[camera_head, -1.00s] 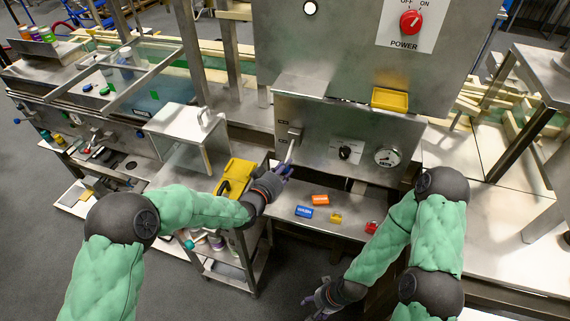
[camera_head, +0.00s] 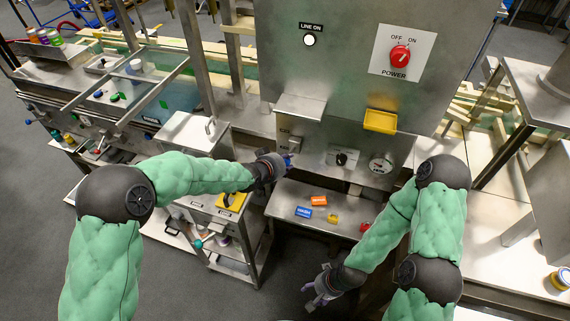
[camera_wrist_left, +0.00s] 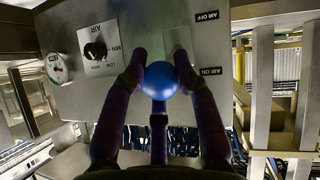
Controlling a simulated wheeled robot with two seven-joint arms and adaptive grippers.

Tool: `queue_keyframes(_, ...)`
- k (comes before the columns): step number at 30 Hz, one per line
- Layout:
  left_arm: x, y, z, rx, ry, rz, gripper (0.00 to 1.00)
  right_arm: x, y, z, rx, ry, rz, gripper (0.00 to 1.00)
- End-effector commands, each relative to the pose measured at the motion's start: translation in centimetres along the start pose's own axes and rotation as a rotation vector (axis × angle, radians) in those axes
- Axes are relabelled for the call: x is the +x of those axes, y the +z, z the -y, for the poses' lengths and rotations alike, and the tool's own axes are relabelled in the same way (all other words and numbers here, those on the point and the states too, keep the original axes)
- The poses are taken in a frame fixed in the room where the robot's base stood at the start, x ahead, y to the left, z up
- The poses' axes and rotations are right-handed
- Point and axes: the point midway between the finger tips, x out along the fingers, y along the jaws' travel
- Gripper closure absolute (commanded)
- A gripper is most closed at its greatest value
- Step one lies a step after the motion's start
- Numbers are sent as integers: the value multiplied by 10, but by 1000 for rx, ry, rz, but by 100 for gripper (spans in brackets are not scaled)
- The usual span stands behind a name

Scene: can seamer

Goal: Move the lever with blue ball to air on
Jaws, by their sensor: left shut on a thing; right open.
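The lever's blue ball (camera_wrist_left: 161,80) fills the middle of the left wrist view, between the purple fingers of my left gripper (camera_wrist_left: 160,72). My left gripper (camera_head: 287,160) is shut on the ball, in front of the steel panel. The lever's mount (camera_wrist_left: 180,45) shows behind the ball; most of the lever arm is hidden. In the left wrist view, an "AIR OFF" label (camera_wrist_left: 206,16) and an "AIR ON" label (camera_wrist_left: 210,71) sit on the panel beside the lever. My right gripper (camera_head: 322,285) is open and empty, low in the head view.
The panel also carries a black air knob (camera_head: 341,159) and a gauge (camera_head: 381,166). A yellow tray (camera_head: 380,121) sits above the panel.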

Motion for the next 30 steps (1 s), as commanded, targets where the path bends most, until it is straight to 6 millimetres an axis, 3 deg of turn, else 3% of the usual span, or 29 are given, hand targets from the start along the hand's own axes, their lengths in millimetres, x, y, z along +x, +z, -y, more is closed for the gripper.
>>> queue_keyframes(1,-1,-9,0,2,0,-16,100,0,0,0,0,0,0,42)
queue_keyframes(17,-2,-12,0,2,0,-17,100,0,0,0,0,0,0,42)
queue_keyframes(18,-2,-12,0,2,0,-17,65,0,0,0,0,0,0,42)
queue_keyframes(20,-2,-11,0,2,0,-16,48,0,0,0,0,0,0,42)
queue_keyframes(30,-2,-6,-1,1,0,-6,46,0,0,0,0,0,0,42)
